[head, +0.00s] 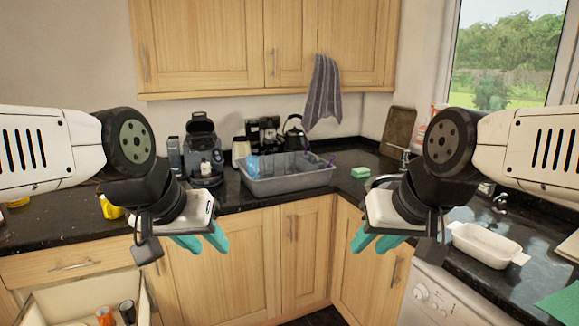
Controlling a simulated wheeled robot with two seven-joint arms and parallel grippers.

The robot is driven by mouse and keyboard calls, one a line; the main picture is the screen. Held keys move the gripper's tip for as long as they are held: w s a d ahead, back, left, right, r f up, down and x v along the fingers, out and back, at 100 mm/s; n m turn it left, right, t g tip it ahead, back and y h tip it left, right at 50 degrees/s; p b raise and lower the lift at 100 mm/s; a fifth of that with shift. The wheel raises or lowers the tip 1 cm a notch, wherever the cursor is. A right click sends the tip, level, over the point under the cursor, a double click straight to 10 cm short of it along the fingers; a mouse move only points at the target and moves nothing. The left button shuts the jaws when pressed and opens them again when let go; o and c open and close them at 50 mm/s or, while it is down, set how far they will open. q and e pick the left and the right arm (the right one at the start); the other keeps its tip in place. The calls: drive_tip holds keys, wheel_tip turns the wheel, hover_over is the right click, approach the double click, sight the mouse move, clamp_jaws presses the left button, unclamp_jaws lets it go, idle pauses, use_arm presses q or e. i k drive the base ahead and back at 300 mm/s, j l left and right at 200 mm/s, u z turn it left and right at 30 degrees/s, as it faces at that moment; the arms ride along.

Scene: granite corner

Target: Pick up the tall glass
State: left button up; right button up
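I cannot make out a tall glass anywhere in the head view. My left gripper (208,247) hangs in front of the cabinet doors at the left, below counter height in the picture. Its teal fingers are apart with nothing between them. My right gripper (370,246) hangs in front of the cabinet doors at the right. Its teal fingers are also apart and empty.
A grey dish tub (290,181) with items inside stands on the dark counter (250,202). A green sponge (360,172), a white dish (486,245) and an open drawer (75,303) are also visible.

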sight(269, 156)
drive_tip(key=i+u, duration=0.15)
drive_tip(key=i, duration=0.3)
drive_tip(key=i+u, duration=0.15)
drive_tip(key=i, duration=0.3)
drive_tip(key=i+l+u, duration=0.15)
drive_tip(key=i, duration=0.3)
drive_tip(key=i+l+u, duration=0.15)
drive_tip(key=i, duration=0.3)
drive_tip(key=i+l+u, duration=0.15)
drive_tip(key=i, duration=0.3)
drive_tip(key=l, duration=0.1)
